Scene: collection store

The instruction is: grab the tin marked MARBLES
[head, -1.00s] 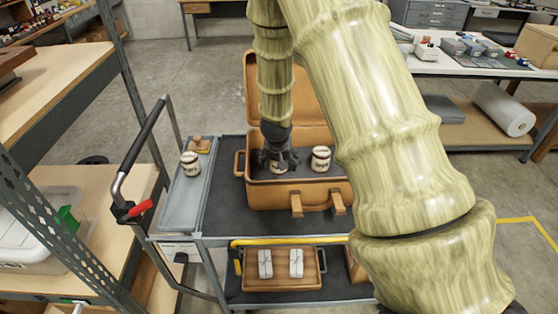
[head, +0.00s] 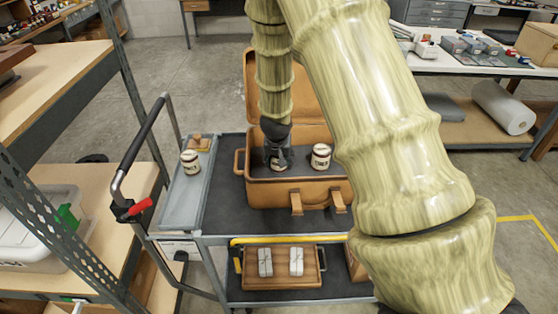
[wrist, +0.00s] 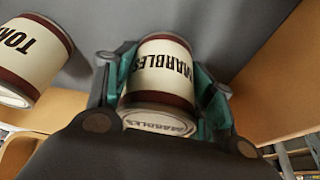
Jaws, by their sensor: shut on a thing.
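The tin marked MARBLES (wrist: 160,72) is cream with dark red bands and shows between my gripper's fingers in the wrist view. Its name is on the side and also on the end facing the camera. My gripper (wrist: 163,85) is shut on it, one finger on each side. In the head view my gripper (head: 278,160) points down into the open tan suitcase (head: 285,197) on the cart, and the tin (head: 277,167) is mostly hidden by the fingers. I cannot tell whether the tin touches the suitcase floor.
Another tin (head: 190,162) stands in the grey tray (head: 178,205) at left. The suitcase walls and raised lid (head: 256,95) surround my gripper closely.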

